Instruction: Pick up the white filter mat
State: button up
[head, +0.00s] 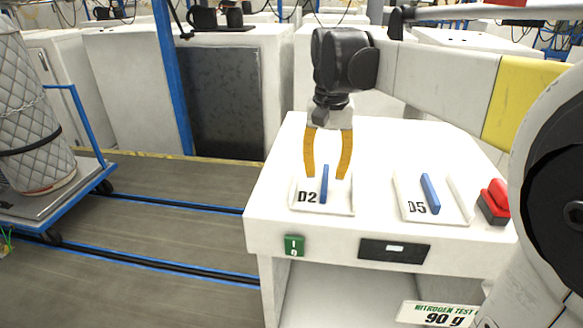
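My gripper (327,176) hangs over the white table (390,150), its two orange fingers spread and pointing down. Its fingertips sit on either side of the upper part of a blue upright strip (325,185) on a white tray marked D2 (342,205); contact cannot be told. A second white tray, marked D5 (448,212), stands to the right and carries another blue strip (430,194). I cannot make out a separate white filter mat; white pieces on the trays blend with the white tabletop.
A red switch (495,198) on a dark base is at the table's right edge. A blue cart (60,205) with a quilted cylinder (30,110) stands left. Floor between is clear.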

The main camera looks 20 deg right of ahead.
jog(key=shift+s+f, duration=0.25)
jog(key=shift+f, duration=0.85)
jog(key=shift+w+f, duration=0.25)
jog(key=shift+f, duration=0.15)
jog(key=shift+s, duration=0.1)
grip_shut()
jog(key=shift+r, duration=0.1)
